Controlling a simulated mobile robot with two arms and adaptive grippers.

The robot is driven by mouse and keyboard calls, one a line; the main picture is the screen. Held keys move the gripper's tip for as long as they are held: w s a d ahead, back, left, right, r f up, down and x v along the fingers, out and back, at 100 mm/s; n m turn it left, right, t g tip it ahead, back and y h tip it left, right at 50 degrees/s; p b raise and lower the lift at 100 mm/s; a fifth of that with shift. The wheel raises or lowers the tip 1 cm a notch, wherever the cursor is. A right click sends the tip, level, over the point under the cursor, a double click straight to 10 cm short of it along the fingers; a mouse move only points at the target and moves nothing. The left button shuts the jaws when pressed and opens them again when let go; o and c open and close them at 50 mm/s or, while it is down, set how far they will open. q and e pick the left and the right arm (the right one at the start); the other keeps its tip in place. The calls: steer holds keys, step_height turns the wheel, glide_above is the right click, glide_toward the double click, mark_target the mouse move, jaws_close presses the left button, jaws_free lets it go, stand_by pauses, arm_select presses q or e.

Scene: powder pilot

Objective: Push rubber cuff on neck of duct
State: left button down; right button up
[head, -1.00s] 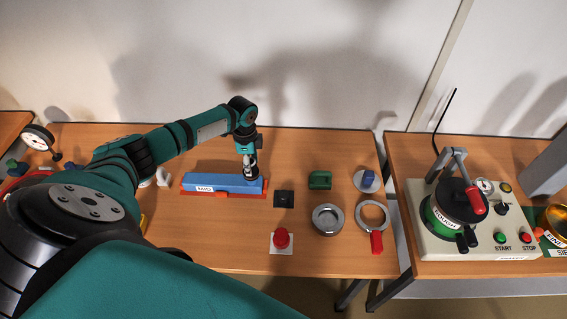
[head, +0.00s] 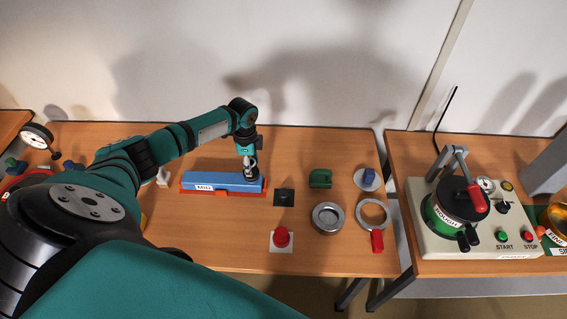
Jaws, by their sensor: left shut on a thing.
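A blue duct (head: 222,183) with a white label lies on a red base (head: 236,194) at the left-middle of the table. A black rubber cuff (head: 252,177) shows at the duct's right end. My left gripper (head: 250,168) points down over that end, shut on the cuff. The fingers and the wrist cover part of the cuff and the neck. I cannot tell how far the cuff sits over the neck. My right gripper is not in view.
Right of the duct lie a black square (head: 284,197), a green part (head: 320,178), a red button (head: 281,237), a metal ring (head: 328,218) and a red-handled clamp ring (head: 374,215). A machine with a green pot (head: 452,213) stands on the right table. The front of the middle table is clear.

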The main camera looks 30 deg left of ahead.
arm_select(q)
steer(key=shift+f, duration=0.35)
steer(key=c, duration=0.7)
jaws_free()
steer(key=shift+r, duration=0.1)
steer(key=shift+c, duration=1.3)
steer(key=shift+r, duration=0.1)
step_height(320, 180, up, 5)
steer(key=p, duration=0.5)
steer(key=shift+r, duration=0.9)
